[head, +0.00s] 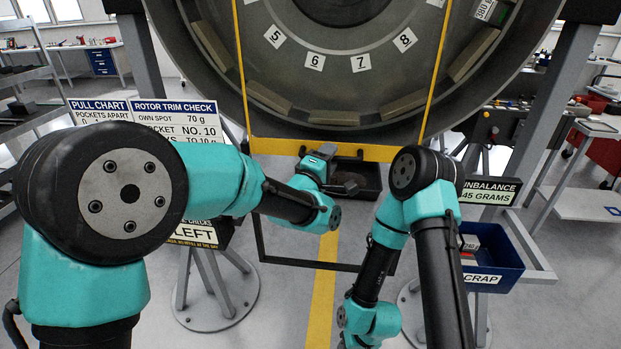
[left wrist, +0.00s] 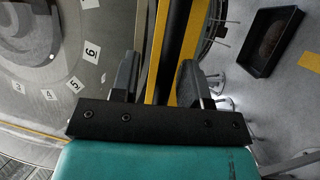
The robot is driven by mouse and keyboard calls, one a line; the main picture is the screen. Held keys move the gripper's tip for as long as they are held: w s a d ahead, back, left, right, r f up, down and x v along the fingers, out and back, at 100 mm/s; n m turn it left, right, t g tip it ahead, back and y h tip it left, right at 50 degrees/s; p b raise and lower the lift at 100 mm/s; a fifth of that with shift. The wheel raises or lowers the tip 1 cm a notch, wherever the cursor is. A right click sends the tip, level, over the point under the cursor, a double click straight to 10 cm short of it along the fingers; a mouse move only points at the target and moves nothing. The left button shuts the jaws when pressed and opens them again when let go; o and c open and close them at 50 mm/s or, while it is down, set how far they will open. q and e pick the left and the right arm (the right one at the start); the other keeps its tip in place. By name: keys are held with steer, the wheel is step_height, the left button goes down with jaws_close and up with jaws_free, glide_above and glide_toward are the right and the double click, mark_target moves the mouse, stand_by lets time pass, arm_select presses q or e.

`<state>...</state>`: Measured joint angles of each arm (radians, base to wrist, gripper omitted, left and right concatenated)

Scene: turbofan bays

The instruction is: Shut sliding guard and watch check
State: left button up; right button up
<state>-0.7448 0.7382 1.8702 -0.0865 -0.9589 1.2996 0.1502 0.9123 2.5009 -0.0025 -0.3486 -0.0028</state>
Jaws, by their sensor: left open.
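The sliding guard (head: 385,153) is a yellow-edged frame in front of the fan (head: 200,80); its lower yellow bar crosses below the fan's numbered pockets. My left gripper (head: 324,152) is at the middle of that bar. In the left wrist view my left gripper (left wrist: 157,78) is open, with its fingers on either side of the yellow and black bar (left wrist: 160,45). I cannot tell whether they touch it. The display (head: 488,191) at right reads unbalance 45 grams. My right arm is folded at the lower right; its gripper does not show.
A black tray (head: 372,189) with a dark round thing stands behind the bar; it also shows in the left wrist view (left wrist: 284,65). A blue scrap bin (head: 497,281) is at right. Chart signs (head: 181,108) stand at left, partly behind my left arm. A thin dark frame (head: 310,264) hangs below.

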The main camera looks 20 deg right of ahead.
arm_select(q)
steer(key=v, duration=1.7)
steer(key=w+a+f+m+g+y, duration=0.1)
steer(key=a+f+g+y, duration=0.15)
steer(key=a+f, duration=0.5)
steer(key=w+a+f+m+g+y, duration=0.1)
steer(key=a+f+y, duration=0.3)
steer(key=f, duration=0.7)
steer(key=w+a+f+m+g+y, duration=0.1)
steer(key=a+f+y, duration=0.1)
steer(key=a+f, duration=0.6)
steer(key=s+a+f+m+g+y, duration=0.1)
steer(key=s+a+f+g, duration=0.3)
steer(key=s+a+f, duration=0.2)
steer(key=s+a+f+m+g+y, duration=0.1)
steer(key=s+a+f+m+g, duration=0.1)
steer(key=s+a+f+g, duration=0.2)
steer(key=s+a+f, duration=0.3)
steer(key=s+f, duration=0.4)
steer(key=f, duration=0.2)
steer(key=shift+a, duration=0.2)
steer(key=shift+g, duration=0.25)
stand_by(1.3)
